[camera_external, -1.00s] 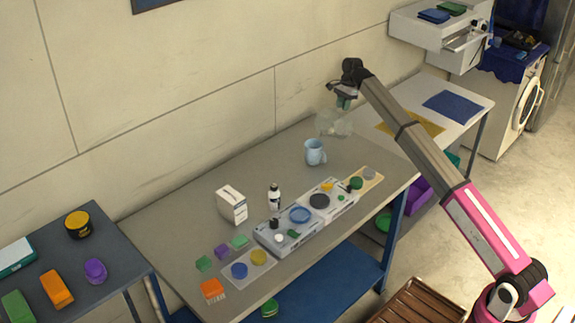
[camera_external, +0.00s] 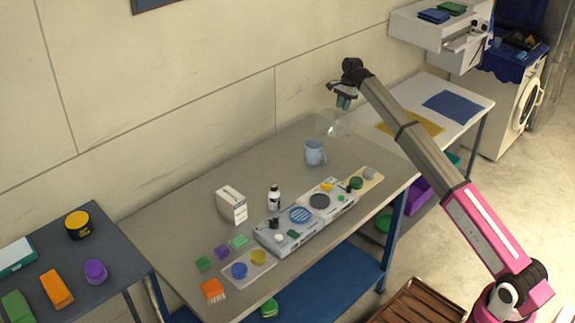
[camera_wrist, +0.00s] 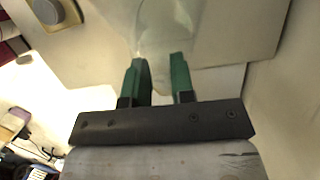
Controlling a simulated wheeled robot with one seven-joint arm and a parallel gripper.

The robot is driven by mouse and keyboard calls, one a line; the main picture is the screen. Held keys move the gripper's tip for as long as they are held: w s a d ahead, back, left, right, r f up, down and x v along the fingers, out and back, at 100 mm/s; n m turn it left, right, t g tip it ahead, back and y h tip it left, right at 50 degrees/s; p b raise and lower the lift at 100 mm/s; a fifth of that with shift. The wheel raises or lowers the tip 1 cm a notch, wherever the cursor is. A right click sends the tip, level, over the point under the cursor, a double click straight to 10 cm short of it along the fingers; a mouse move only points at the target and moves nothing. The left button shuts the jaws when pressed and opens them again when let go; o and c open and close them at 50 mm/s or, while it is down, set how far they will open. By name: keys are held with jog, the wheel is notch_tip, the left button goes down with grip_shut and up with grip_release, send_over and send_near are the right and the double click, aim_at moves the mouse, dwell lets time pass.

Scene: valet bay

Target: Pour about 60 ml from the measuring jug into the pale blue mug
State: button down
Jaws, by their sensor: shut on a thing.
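The measuring jug (camera_external: 331,124) is clear and hard to make out. My gripper (camera_external: 343,103) is shut on it and holds it above the back right of the grey table. In the wrist view my green fingers (camera_wrist: 159,72) stand on either side of a faint see-through part of the jug (camera_wrist: 166,35). The pale blue mug (camera_external: 315,152) stands upright on the table, below and a little left of the jug, its handle to the right. The two look apart. Liquid in the jug or the mug cannot be made out.
A white box (camera_external: 231,205), a small bottle (camera_external: 274,197) and grey panels with round parts (camera_external: 272,238) stand left and in front of the mug. A pale side table (camera_external: 465,88) with cloths adjoins on the right. The table's left back is clear.

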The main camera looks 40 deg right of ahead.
jog(key=shift+f, duration=0.1)
dwell(0.4)
jog(key=d+f+y, duration=0.2)
jog(key=f+y, duration=0.1)
jog(key=f, duration=0.1)
jog(key=shift+s+d+b, duration=0.1)
jog(key=shift+d+b, duration=0.2)
jog(key=shift+d, duration=0.1)
jog(key=d+f+y+b, duration=0.1)
jog(key=d+f+y, duration=0.5)
jog(key=y, duration=0.1)
jog(key=shift+d+f+y+b, duration=0.2)
jog(key=shift+f+y+b, duration=0.1)
jog(key=shift+f+b, duration=0.1)
jog(key=shift+s, duration=0.1)
dwell(1.1)
